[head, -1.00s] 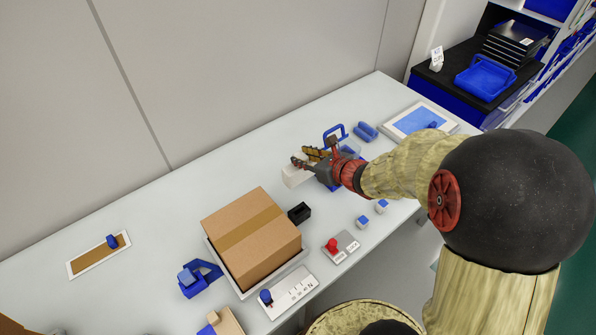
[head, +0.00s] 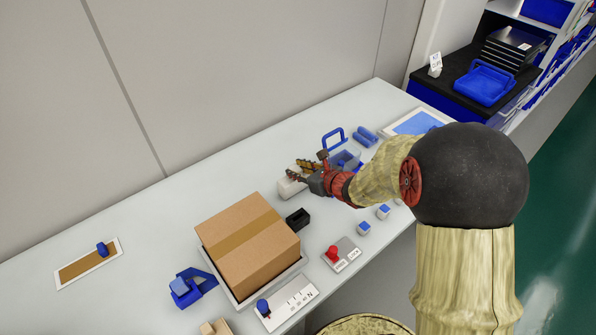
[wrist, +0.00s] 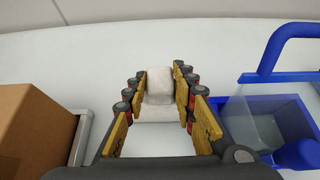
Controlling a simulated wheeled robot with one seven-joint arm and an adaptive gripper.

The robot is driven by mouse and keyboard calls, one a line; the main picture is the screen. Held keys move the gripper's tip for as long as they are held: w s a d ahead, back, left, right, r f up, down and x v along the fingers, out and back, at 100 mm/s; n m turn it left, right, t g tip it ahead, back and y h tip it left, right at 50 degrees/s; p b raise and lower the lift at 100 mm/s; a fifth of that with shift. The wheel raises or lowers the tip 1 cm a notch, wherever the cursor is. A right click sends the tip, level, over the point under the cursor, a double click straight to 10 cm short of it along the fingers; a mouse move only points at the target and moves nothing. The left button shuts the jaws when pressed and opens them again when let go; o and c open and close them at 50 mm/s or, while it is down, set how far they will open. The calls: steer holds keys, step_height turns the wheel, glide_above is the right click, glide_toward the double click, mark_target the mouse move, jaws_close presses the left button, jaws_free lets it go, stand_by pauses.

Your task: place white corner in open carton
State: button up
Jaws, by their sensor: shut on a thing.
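The white corner (wrist: 159,88) is a pale, chunky piece between the fingers of my gripper (wrist: 160,100) in the wrist view. My gripper is shut on it. In the head view the white corner (head: 290,187) shows partly below my gripper (head: 302,173), low at the back middle of the table. I cannot tell whether it touches the table. The carton (head: 248,248) is a brown box on a pale tray, left of and nearer than my gripper. Its top looks closed, with a tan tape band across it. Its side (wrist: 30,130) shows at the wrist view's left edge.
A blue-handled bin (wrist: 275,118) stands close to the right of my gripper. A black holder (head: 298,218) sits between gripper and carton. A red-knob panel (head: 341,254), small blue-topped cubes (head: 364,228) and a blue bracket (head: 193,287) lie around.

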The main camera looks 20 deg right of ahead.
steer(key=shift+f, duration=0.2)
steer(key=o, duration=0.9)
steer(key=shift+o, duration=0.2)
